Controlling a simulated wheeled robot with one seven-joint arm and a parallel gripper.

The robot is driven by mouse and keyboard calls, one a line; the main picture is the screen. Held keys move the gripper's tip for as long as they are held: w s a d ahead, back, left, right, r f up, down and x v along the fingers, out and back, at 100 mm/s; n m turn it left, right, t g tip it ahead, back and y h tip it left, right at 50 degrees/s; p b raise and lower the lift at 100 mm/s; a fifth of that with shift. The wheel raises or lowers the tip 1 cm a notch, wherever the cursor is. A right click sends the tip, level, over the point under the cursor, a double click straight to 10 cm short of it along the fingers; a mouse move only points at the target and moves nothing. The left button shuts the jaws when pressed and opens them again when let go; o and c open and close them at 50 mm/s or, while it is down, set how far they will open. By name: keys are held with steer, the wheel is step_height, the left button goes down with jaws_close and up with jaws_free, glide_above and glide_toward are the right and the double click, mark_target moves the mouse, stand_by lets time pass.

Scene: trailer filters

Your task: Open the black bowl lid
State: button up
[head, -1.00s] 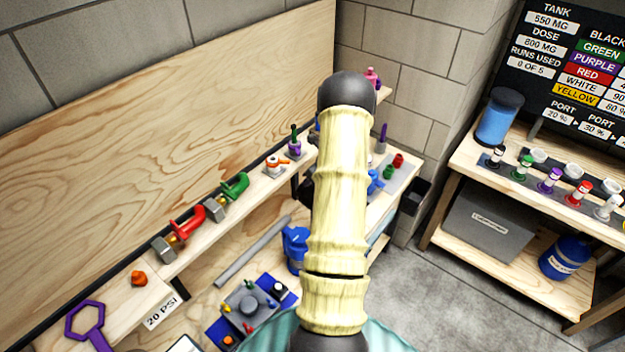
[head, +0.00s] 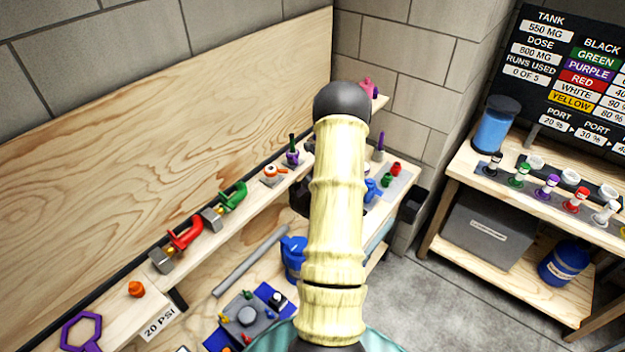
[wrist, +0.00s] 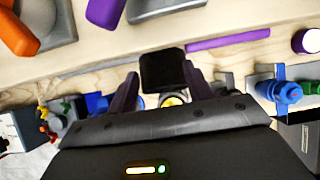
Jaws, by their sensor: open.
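My gripper (wrist: 161,76) shows in the wrist view, its two dark fingers apart. A black squarish piece (wrist: 163,70) is seen between and beyond the fingertips; I cannot tell whether it is a lid or whether the fingers touch it. In the head view my arm hides the fingers. On the right bench a small black-topped piece (head: 490,165) stands at the left end of a row of coloured ones. Behind it is a blue cylinder (head: 492,130) with a black top (head: 503,104). I cannot tell which part is the black bowl lid.
A wooden shelf at left holds a red fitting (head: 187,233), a green fitting (head: 233,196) and a purple wrench (head: 82,330). A grey bin (head: 487,238) and blue drum (head: 563,260) sit under the right bench. Grey floor (head: 440,290) is clear between the benches.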

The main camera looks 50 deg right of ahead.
steer(key=a+b+v, duration=0.1)
steer(key=b+v, duration=0.3)
steer(key=v, duration=1.3)
steer(key=shift+d, duration=0.55)
steer(key=shift+a+r, duration=0.1)
steer(key=shift+r, duration=0.05)
steer(key=w+a+f+n+g+b, duration=0.1)
steer(key=a+n+g, duration=0.1)
steer(key=a+n, duration=0.75)
steer(key=w+a+f+n+g, duration=0.15)
steer(key=a+n, duration=0.45)
steer(key=a, duration=0.7)
steer(key=s+a+n+b, duration=0.1)
steer(key=s+a+n, duration=0.3)
steer(key=a+n, duration=0.5)
steer(key=s+a+n, duration=0.4)
steer(key=a+n, duration=0.5)
steer(key=n, duration=0.1)
steer(key=shift+f+h+b, duration=0.3)
steer(key=shift+f+b, duration=0.1)
steer(key=shift+f, duration=0.05)
